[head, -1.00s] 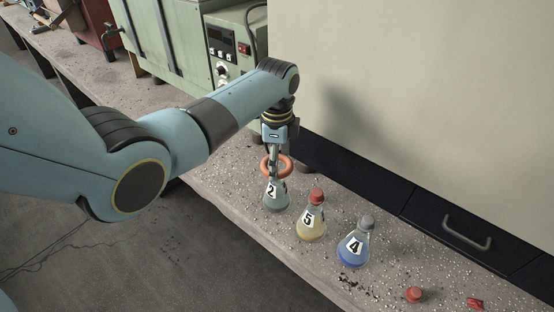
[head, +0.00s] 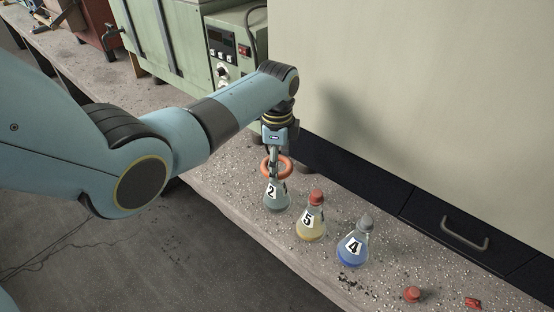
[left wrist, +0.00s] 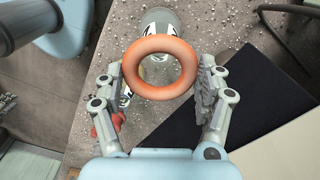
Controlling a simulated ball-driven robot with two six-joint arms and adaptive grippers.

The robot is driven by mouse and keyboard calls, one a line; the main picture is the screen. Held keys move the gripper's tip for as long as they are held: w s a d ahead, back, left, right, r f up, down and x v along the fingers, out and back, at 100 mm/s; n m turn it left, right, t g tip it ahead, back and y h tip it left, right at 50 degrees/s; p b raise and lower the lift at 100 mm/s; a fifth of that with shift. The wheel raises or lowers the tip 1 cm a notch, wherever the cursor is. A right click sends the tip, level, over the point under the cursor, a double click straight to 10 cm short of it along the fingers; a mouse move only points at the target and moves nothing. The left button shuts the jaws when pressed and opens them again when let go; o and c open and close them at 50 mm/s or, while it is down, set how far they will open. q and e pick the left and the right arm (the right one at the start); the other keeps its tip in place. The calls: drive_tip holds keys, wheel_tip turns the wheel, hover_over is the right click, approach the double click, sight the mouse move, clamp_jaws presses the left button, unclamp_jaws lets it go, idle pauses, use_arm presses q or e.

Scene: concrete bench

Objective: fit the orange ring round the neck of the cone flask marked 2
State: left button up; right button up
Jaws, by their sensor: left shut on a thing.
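My left gripper (head: 274,160) is shut on the orange ring (head: 276,167), which it holds level above the cone flask marked 2 (head: 276,200). In the left wrist view the ring (left wrist: 160,67) sits between the two fingers of the left gripper (left wrist: 165,80). The flask marked 2 (left wrist: 162,20) stands upright behind the ring there, partly covered by it. In the head view the ring overlaps the flask's neck region. The neck is mostly hidden, so I cannot tell whether the ring is around it or above it. My right gripper is not in view.
A yellow flask marked 5 (head: 310,222) with a red stopper and a blue flask marked 4 (head: 353,248) with a grey stopper stand close on the right. Red pieces (head: 412,294) lie near the bench's front. A dark-based cabinet (head: 400,200) rises behind.

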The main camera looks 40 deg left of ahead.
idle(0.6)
use_arm(q)
drive_tip(key=shift+f+b, duration=0.85)
drive_tip(key=shift+f, duration=0.45)
drive_tip(key=shift+f+b, duration=1.3)
drive_tip(key=shift+f, duration=0.6)
drive_tip(key=o, duration=1.4)
wheel_tip(320, 180, up, 9)
drive_tip(key=p, duration=0.9)
